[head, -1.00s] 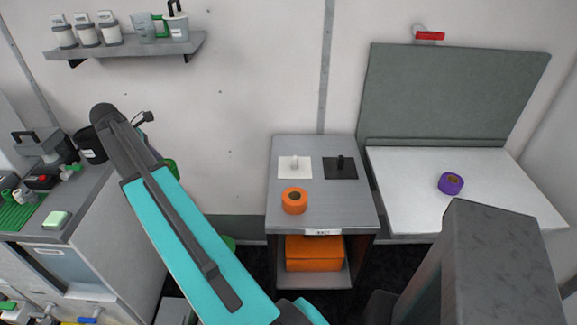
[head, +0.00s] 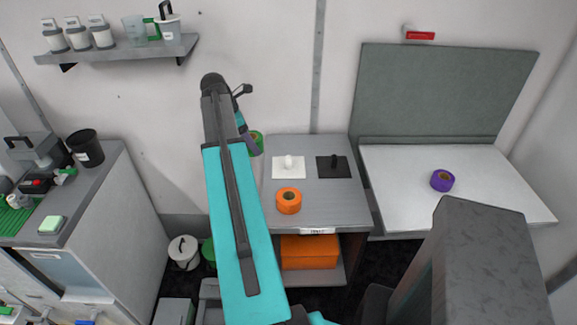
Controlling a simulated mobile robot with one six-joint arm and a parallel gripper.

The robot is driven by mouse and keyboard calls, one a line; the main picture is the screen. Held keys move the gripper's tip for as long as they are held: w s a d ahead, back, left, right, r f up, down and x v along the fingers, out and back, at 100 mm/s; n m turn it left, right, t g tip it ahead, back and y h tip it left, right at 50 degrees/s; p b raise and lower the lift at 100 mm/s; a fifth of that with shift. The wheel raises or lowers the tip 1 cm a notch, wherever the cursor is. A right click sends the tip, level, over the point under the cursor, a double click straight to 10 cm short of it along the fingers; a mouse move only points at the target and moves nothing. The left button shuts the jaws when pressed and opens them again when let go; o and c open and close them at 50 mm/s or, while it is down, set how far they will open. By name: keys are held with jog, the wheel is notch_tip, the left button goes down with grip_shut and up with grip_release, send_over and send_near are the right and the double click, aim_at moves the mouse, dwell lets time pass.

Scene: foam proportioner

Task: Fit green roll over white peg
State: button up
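The white peg (head: 288,162) stands upright on a white square plate (head: 280,174) at the back left of the grey stand's top. The green roll (head: 258,138) shows at the stand's left edge, left of the white peg and apart from it. My gripper (head: 251,143) is at the green roll, mostly hidden behind my arm. The roll has moved along with it, so it appears shut on the roll. The fingertips do not show clearly.
A black peg (head: 338,162) stands on a black plate to the right. An orange roll (head: 288,201) lies in front of the white plate. A purple roll (head: 442,180) lies on the white fold-down table (head: 480,205). A shelf (head: 120,52) with containers hangs upper left.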

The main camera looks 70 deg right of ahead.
jog(key=s+d, duration=0.2)
jog(key=s, duration=0.1)
jog(key=s+d, duration=0.2)
jog(key=s, duration=0.2)
jog(key=s+d+r, duration=0.1)
jog(key=s+d, duration=0.1)
jog(key=s, duration=0.2)
jog(key=shift+s, duration=0.15)
jog(key=shift+f+p, duration=0.2)
jog(key=shift+p, duration=0.1)
jog(key=p, duration=0.2)
send_over(287, 167)
jog(key=d, duration=0.1)
jog(key=shift+f, duration=3)
jog(key=shift+f, duration=0.1)
jog(key=shift+f+p, duration=0.4)
jog(key=shift+f, duration=1.4)
jog(key=shift+f, duration=0.1)
jog(key=o, duration=1.2)
